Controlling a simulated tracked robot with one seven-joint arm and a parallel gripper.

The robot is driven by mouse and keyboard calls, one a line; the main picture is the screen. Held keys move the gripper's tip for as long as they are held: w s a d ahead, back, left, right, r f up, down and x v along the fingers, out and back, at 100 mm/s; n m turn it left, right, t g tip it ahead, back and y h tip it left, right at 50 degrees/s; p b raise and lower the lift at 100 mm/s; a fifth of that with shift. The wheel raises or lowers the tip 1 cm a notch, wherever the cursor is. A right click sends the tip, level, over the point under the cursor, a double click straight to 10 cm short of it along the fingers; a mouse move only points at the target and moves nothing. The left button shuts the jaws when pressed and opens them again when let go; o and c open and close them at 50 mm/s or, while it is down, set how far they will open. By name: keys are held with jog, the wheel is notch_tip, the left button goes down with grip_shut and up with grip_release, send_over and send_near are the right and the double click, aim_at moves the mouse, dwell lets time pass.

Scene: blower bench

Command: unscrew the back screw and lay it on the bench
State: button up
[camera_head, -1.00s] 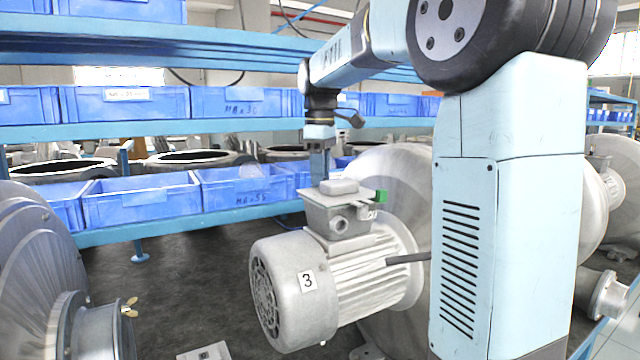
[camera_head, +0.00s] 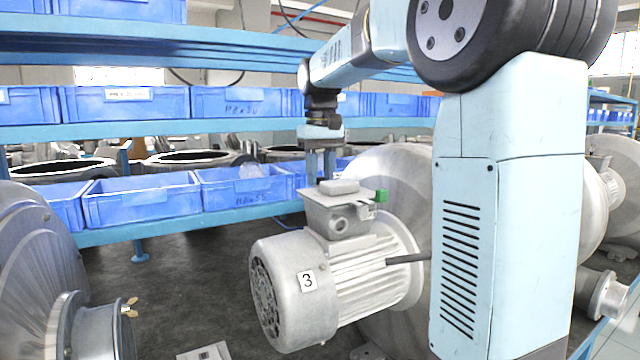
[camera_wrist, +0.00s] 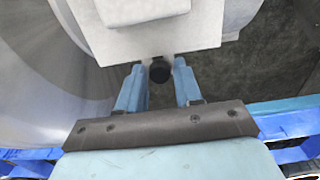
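The motor marked 3 (camera_head: 330,290) carries a terminal box (camera_head: 340,218) with a flat lid plate (camera_head: 360,197) on top. My gripper (camera_head: 321,178) points down at the back edge of the lid, its tips partly hidden behind the box. In the wrist view my gripper (camera_wrist: 158,72) has its two blue fingers apart, one on each side of a dark round head (camera_wrist: 159,71) at the lid's edge. This looks like the back screw; gaps show between it and both fingers.
Blue shelves with blue bins (camera_head: 143,198) stand behind the motor. A large grey blower housing (camera_head: 400,165) is right behind it, and another (camera_head: 35,270) stands at the left. A green part (camera_head: 381,195) sits at the lid's right side.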

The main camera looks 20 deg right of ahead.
jog(key=shift+c, duration=0.4)
grip_shut()
jog(key=n, duration=0.5)
jog(key=shift+n, duration=0.4)
jog(key=n, duration=0.5)
jog(key=shift+n, duration=0.4)
jog(key=n, duration=0.6)
jog(key=shift+n, duration=0.4)
jog(key=n, duration=0.7)
jog(key=shift+o, duration=0.3)
grip_release()
